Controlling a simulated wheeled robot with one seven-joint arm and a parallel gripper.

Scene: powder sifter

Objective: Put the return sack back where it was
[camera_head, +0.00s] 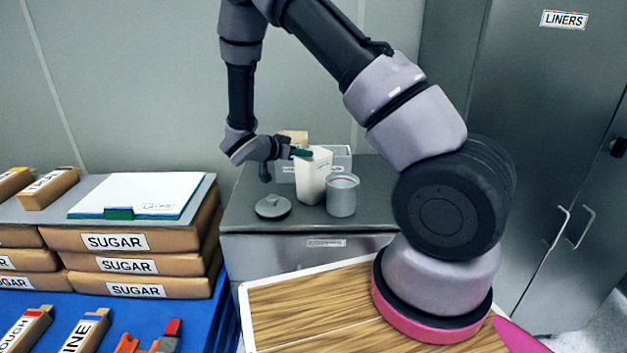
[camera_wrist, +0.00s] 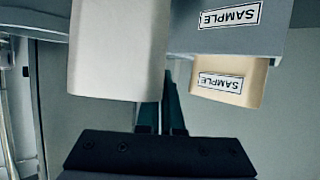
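A white, open-topped, sack-like container (camera_head: 313,180) stands upright on the grey counter. I see no label on it, so I cannot tell whether it is the return sack. My gripper (camera_head: 302,153) reaches in from the left, its green fingertips at the container's upper left edge. In the wrist view the white container (camera_wrist: 118,50) covers the end of one finger, and the fingers (camera_wrist: 162,105) appear close together. I cannot tell whether they grip its wall.
A grey canister (camera_head: 342,198) stands close right of the white container. A round lid (camera_head: 272,207) lies at front left. SUGAR sacks (camera_head: 120,243) and a white board (camera_head: 138,192) are left. A wooden-topped surface (camera_head: 310,310) is in front. A LINERS cabinet (camera_head: 540,120) stands right.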

